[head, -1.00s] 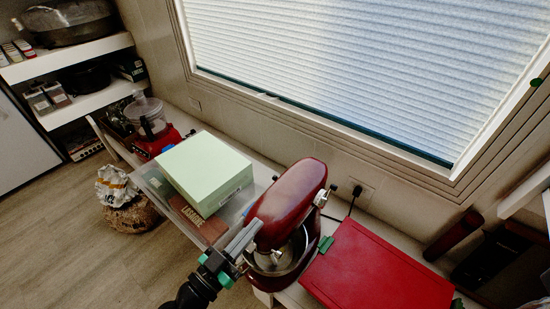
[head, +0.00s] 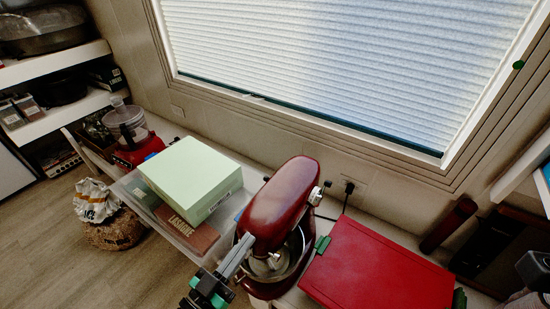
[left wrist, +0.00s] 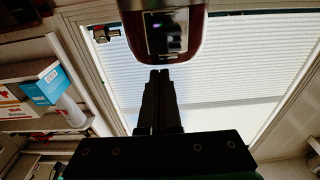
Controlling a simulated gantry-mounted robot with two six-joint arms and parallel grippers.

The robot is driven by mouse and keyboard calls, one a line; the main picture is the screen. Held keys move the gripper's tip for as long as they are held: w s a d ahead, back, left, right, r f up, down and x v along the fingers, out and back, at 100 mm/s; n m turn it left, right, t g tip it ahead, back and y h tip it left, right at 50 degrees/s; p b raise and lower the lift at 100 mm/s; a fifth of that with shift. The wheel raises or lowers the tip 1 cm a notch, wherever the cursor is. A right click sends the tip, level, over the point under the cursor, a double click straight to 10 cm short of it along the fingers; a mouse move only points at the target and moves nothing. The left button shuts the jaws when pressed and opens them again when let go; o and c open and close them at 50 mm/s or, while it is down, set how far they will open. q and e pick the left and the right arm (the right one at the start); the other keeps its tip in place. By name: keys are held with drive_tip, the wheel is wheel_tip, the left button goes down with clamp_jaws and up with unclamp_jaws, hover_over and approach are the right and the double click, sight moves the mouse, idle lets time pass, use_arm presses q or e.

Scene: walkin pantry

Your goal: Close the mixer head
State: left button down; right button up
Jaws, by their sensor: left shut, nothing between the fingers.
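The red stand mixer stands on the counter in the head view, its mixer head (head: 283,202) tilted up. The steel bowl (head: 292,262) shows below the head. My left gripper (head: 248,238) is shut and empty at the front end of the raised head, on its left side. In the left wrist view the closed fingers (left wrist: 160,75) point up just below the underside of the mixer head (left wrist: 165,55). I cannot tell whether they touch it. My right gripper is not seen.
A red board or box (head: 375,268) lies right of the mixer. A pale green box (head: 190,175) and a brown lasagne box (head: 187,230) lie to its left. A red food processor (head: 135,140) stands farther left. The window wall is close behind.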

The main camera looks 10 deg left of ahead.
use_arm(q)
drive_tip(key=r+v, duration=0.1)
drive_tip(key=v, duration=0.8)
drive_tip(key=shift+s+r+p, duration=0.25)
drive_tip(key=shift+r+p, duration=0.05)
drive_tip(key=shift+p, duration=0.05)
drive_tip(key=shift+a, duration=0.1)
